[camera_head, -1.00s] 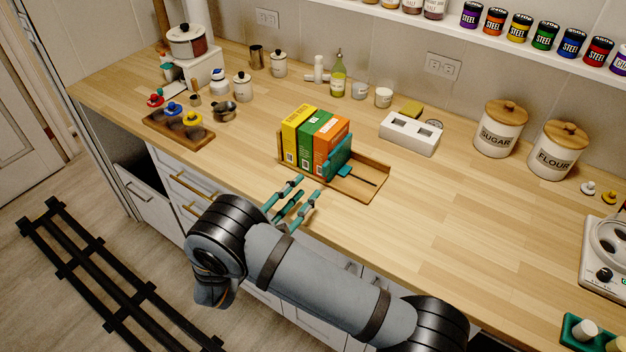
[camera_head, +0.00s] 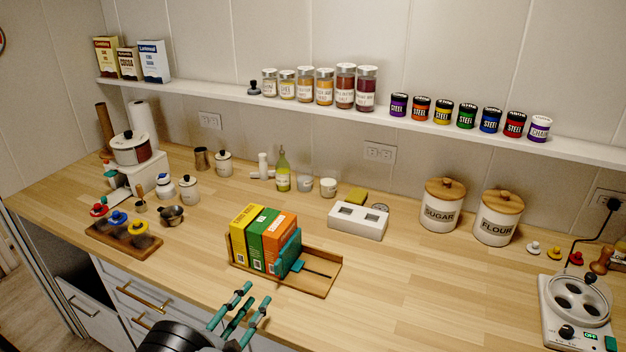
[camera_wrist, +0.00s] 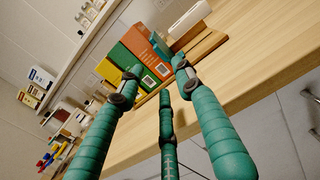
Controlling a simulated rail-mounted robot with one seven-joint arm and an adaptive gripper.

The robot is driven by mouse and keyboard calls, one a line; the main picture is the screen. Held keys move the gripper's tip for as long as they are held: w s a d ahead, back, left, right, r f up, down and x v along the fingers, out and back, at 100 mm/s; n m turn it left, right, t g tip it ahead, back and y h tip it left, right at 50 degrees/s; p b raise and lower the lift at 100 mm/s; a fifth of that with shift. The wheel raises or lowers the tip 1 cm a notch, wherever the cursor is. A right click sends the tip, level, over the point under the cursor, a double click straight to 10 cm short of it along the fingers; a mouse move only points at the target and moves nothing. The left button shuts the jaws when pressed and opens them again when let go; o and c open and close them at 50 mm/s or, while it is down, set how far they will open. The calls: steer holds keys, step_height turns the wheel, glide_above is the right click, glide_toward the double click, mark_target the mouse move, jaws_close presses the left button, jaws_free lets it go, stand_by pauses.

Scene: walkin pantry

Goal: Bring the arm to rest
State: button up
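My gripper (camera_head: 240,308) is at the front edge of the wooden counter in the head view, with its teal fingers spread apart and nothing between them. In the wrist view the same open fingers (camera_wrist: 157,85) point toward the boxes, with a clear gap between them. A wooden holder (camera_head: 322,273) stands on the counter beyond my gripper. It holds a yellow box (camera_head: 243,232), a green box (camera_head: 258,238) and an orange box (camera_head: 277,236), upright side by side. A teal slider (camera_head: 288,254) stands against the orange box. My gripper is apart from all of these.
A white block with two recesses (camera_head: 357,221), the sugar canister (camera_head: 441,206) and the flour canister (camera_head: 497,218) stand behind and right. A wooden tray with coloured knobs (camera_head: 124,239) is at left. A hot plate (camera_head: 575,312) is far right. The front-right counter is clear.

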mark_target(275, 271)
steer(key=x, duration=0.9)
steer(key=shift+w+d, duration=0.1)
steer(key=shift+w, duration=0.05)
steer(key=shift+d, duration=0.15)
